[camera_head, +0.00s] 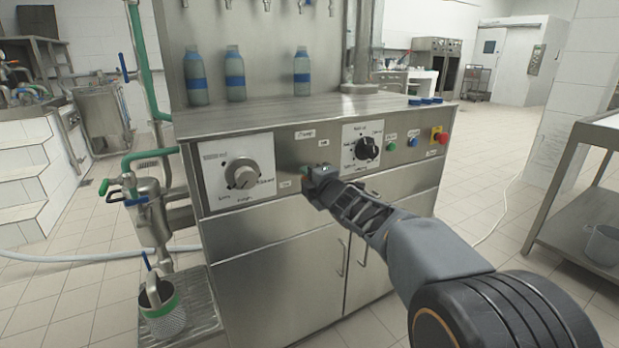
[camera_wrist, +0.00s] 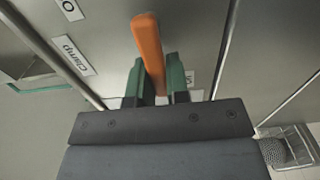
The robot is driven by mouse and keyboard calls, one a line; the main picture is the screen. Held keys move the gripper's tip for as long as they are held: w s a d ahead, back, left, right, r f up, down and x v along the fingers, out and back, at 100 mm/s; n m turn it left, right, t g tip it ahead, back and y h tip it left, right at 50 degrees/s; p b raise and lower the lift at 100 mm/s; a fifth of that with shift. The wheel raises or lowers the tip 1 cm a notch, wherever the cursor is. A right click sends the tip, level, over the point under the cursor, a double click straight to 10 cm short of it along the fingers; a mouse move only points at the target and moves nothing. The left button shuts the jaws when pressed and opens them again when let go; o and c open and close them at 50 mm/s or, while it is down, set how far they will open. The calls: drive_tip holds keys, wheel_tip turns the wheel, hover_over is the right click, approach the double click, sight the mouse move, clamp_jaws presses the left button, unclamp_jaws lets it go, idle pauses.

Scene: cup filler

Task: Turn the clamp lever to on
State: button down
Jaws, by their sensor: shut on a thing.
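The orange clamp lever (camera_wrist: 147,40) stands between the two green fingertips of my gripper (camera_wrist: 157,82) in the wrist view, and the fingers are shut on it. A label reading "Clamp" (camera_wrist: 73,54) is on the metal panel beside it. In the head view my gripper (camera_head: 309,181) is at the front panel of the filling machine (camera_head: 290,152), between the left and right dials. There the lever is mostly hidden by my gripper, so its exact setting is hard to tell.
A large grey dial (camera_head: 242,175) is left of my gripper and a black dial (camera_head: 367,148) is to its upper right. A red emergency button (camera_head: 443,138) sits at the panel's right end. Blue-banded bottles (camera_head: 301,72) stand on the machine top.

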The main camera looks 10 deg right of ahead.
drive_tip(key=shift+f, duration=0.1)
drive_tip(key=c, duration=1.1)
unclamp_jaws()
drive_tip(key=p+v, duration=0.3)
drive_tip(key=v, duration=1.1)
drive_tip(key=shift+p, duration=0.3)
drive_tip(key=shift+w, duration=0.1)
